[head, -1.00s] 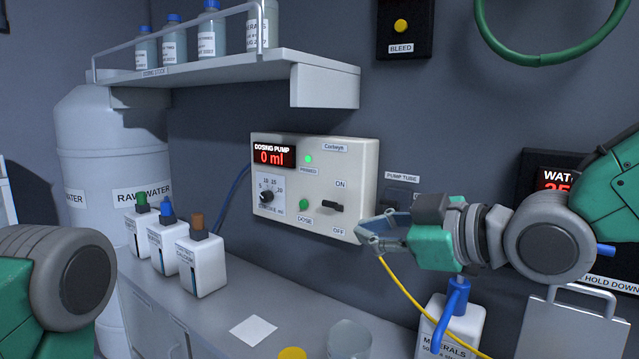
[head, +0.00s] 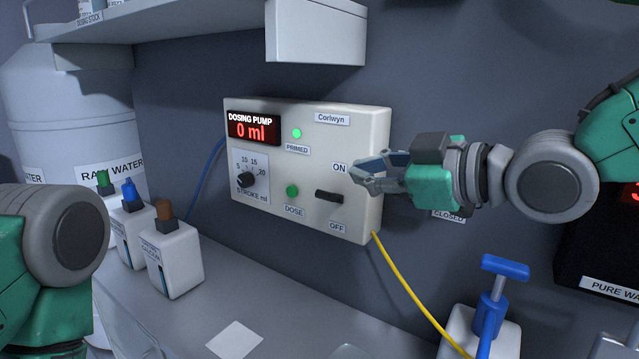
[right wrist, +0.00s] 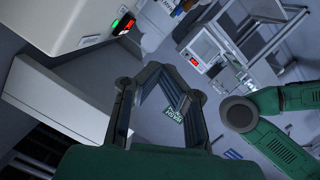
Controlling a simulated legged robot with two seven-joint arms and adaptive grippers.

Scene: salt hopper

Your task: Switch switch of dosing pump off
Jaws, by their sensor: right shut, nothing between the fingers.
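The dosing pump (head: 310,150) is a pale wall box with a red "0 ml" display and a lit green PRIMED light. Its black switch (head: 329,196) is a short lever between the ON label above and the OFF label below; I cannot tell which way it is set. My right gripper (head: 356,178) is shut and empty. Its fingertips point left, in front of the box's right edge, above and to the right of the switch, apparently apart from it. In the right wrist view its fingers (right wrist: 160,85) show but the switch is not clear. My left gripper is out of view.
A green DOSE button (head: 292,191) and the stroke knob (head: 245,180) sit left of the switch. A yellow tube (head: 402,280) hangs below the box. Three small bottles stand on the counter at left.

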